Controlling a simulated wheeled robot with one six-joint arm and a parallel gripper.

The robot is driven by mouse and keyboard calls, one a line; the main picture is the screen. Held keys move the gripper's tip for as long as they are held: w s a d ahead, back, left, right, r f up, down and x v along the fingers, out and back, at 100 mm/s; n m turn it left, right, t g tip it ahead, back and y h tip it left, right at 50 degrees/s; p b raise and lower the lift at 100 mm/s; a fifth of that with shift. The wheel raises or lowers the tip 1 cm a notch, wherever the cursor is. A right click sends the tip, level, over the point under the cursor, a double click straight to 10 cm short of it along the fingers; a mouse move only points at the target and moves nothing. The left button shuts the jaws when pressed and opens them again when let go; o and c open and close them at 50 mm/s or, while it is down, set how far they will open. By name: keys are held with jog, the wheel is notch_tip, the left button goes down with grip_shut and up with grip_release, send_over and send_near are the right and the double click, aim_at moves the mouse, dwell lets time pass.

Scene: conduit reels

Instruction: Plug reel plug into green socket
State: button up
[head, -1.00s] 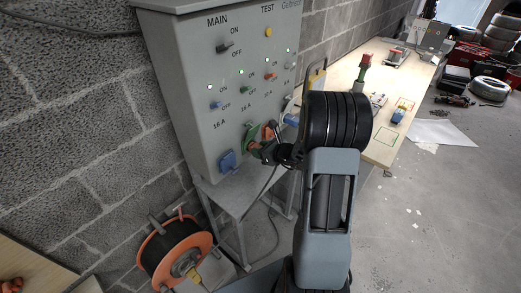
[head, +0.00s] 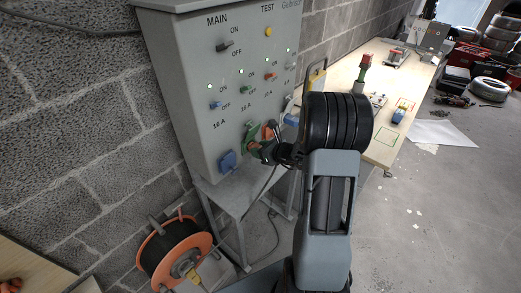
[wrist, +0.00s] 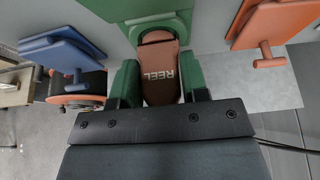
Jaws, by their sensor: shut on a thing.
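The orange-brown reel plug (wrist: 162,75), marked REEL, sits between the two green fingers of my gripper (wrist: 160,85) in the wrist view. My gripper is shut on it. The plug's far end is at the green socket (wrist: 153,22), under its raised green lid; how deep it sits in the opening cannot be told. In the head view the green socket (head: 250,138) is on the front of the grey cabinet, with my gripper (head: 268,148) right in front of it. My arm hides part of the plug there.
A blue socket (head: 227,160) is left of the green one; an orange socket (wrist: 270,30) is to its right. The cabinet (head: 180,100) carries switches and lit lamps. The orange cable reel (head: 150,250) stands on the floor. A wooden bench (head: 384,155) extends behind on the right.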

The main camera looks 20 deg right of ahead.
jog(key=shift+w+a, duration=0.15)
jog(key=shift+w, duration=0.15)
jog(key=o, duration=1)
jog(key=shift+c, duration=0.2)
jog(key=v, duration=1.3)
jog(key=shift+s, duration=0.35)
jog(key=shift+r, duration=0.15)
